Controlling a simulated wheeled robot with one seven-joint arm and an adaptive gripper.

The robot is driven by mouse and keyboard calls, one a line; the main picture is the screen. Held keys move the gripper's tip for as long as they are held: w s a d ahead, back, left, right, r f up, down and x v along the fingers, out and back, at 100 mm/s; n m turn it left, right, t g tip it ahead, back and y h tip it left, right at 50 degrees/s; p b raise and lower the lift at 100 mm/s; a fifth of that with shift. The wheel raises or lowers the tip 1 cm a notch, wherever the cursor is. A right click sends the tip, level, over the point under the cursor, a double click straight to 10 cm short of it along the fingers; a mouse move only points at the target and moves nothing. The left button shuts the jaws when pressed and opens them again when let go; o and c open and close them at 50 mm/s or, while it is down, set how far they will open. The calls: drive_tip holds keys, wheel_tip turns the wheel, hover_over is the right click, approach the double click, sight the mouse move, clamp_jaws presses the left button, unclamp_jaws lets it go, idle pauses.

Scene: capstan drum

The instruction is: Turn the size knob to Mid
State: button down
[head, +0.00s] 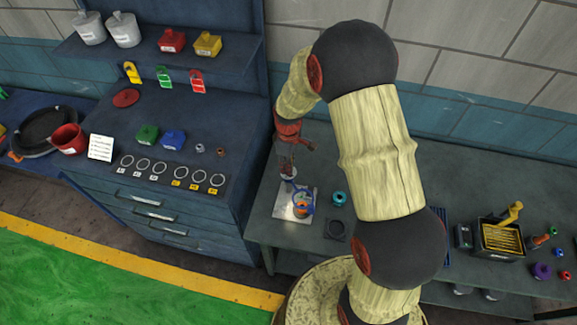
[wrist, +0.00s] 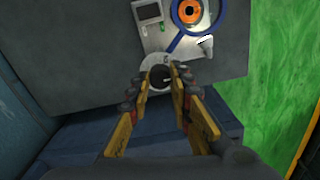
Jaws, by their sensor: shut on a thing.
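The size knob (wrist: 160,77) looks like a dark round knob on a pale round dial (wrist: 147,66), at the edge of a light metal plate (wrist: 215,50) in the wrist view. My gripper (wrist: 160,84) has one finger on each side of the knob and is shut on it. The dial's marks are too small to read, so I cannot tell the setting. In the head view my gripper (head: 288,163) points down over the pale dial (head: 288,174) at the back of the plate (head: 282,205); the knob is hidden there.
On the plate, a blue ring with a handle (wrist: 180,41) surrounds an orange round part (wrist: 190,11). A small grey display box (wrist: 147,12) stands nearby. A teal ring (head: 339,198) and a dark square pad (head: 336,230) lie right of the plate. A blue drawer cabinet (head: 150,205) stands left.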

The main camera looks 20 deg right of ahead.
drive_tip(key=shift+n, duration=0.4)
drive_tip(key=c, duration=1.6)
unclamp_jaws()
drive_tip(key=shift+r, duration=0.1)
wheel_tip(320, 180, up, 12)
drive_tip(key=shift+f, duration=0.1)
